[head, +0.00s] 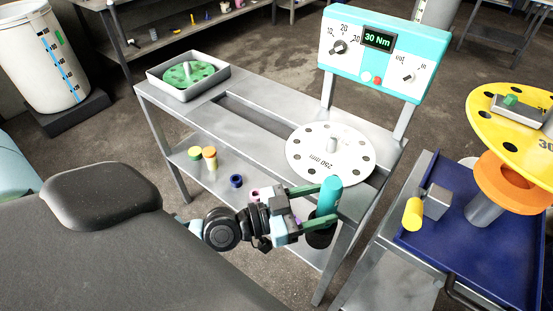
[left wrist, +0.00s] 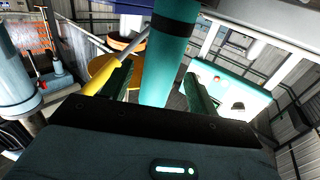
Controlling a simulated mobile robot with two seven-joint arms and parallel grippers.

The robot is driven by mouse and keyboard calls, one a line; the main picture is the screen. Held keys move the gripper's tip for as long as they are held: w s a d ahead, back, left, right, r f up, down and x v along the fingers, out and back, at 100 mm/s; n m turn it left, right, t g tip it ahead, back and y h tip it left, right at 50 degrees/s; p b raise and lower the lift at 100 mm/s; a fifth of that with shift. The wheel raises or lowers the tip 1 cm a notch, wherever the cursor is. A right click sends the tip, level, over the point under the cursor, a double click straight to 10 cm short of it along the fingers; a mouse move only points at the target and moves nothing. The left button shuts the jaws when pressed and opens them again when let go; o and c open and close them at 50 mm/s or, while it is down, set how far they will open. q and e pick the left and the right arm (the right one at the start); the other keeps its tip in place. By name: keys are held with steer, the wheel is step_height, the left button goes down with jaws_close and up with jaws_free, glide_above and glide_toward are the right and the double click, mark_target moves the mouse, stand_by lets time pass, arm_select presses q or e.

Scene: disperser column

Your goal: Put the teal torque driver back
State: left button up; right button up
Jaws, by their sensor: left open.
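The teal torque driver (head: 328,193) stands nearly upright at the near right corner of the grey bench (head: 222,125). Its lower end is at a black cup-like holder (head: 320,237); the gripper finger partly hides this, and I cannot tell how deep it sits. My left gripper (head: 323,204) is open, with one green finger on either side of the driver. In the left wrist view the driver (left wrist: 172,55), with a dark band near its top, stands between the open fingers (left wrist: 158,88). I cannot tell whether either finger touches it. My right gripper is not in view.
A white perforated disc (head: 310,160) lies on the bench close behind the driver. A teal-and-white panel (head: 380,75) reading 30 Nm stands behind. A blue-topped cart (head: 460,265) with a yellow-handled tool (head: 412,214) and a yellow disc (head: 485,112) stands right. A tray (head: 157,84) holds a green disc.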

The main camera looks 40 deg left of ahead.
arm_select(q)
steer(key=b+v, duration=0.2)
steer(key=v, duration=0.7)
steer(key=shift+s+b, duration=0.25)
steer(key=shift+b, duration=0.1)
steer(key=shift+a+f, duration=0.1)
steer(key=shift+a, duration=0.05)
steer(key=s+f+n+g+y, duration=0.25)
steer(key=s+f, duration=0.35)
steer(key=f, duration=0.4)
steer(key=s+f+n+g+y, duration=0.1)
steer(key=s+f+y, duration=0.2)
steer(key=s+f, duration=0.5)
steer(key=s+d+f+n+g+y, duration=0.1)
steer(key=s+f+n+g+y, duration=0.1)
steer(key=s+f, duration=0.9)
steer(key=shift+d+f+g+y, duration=0.2)
steer(key=shift+g+y, duration=0.55)
steer(key=shift+g, duration=0.3)
steer(key=shift+r+n, duration=0.1)
steer(key=shift+n, duration=0.15)
